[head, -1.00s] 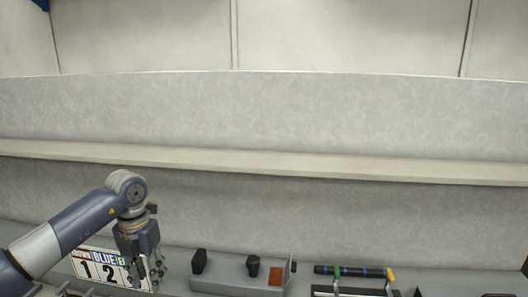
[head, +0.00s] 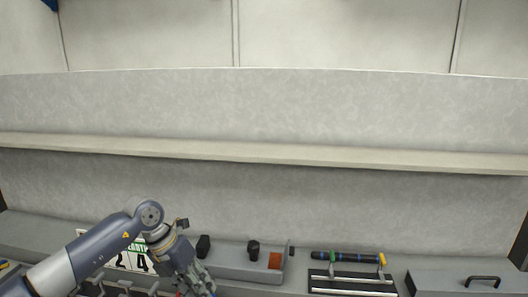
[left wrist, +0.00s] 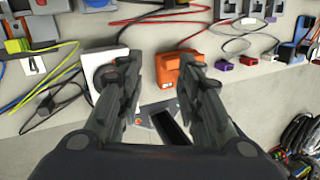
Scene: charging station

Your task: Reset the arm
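My left arm comes in from the lower left in the head view, bent at its elbow. Its gripper (head: 197,286) points down over the grey bench at the bottom edge. In the left wrist view the two dark fingers (left wrist: 160,68) stand apart with nothing held between them. An orange box (left wrist: 172,68) and a white box (left wrist: 103,70) lie beyond the fingertips. A dark flat device (left wrist: 167,122) shows between the fingers. My right arm and gripper are in neither view.
The bench carries a number sign (head: 128,257), a tray with black knobs (head: 238,264), a rack with a dark bar (head: 350,275) and a grey box with a handle (head: 470,283). A long shelf (head: 300,155) runs above. Cables (left wrist: 300,140) lie at the right in the wrist view.

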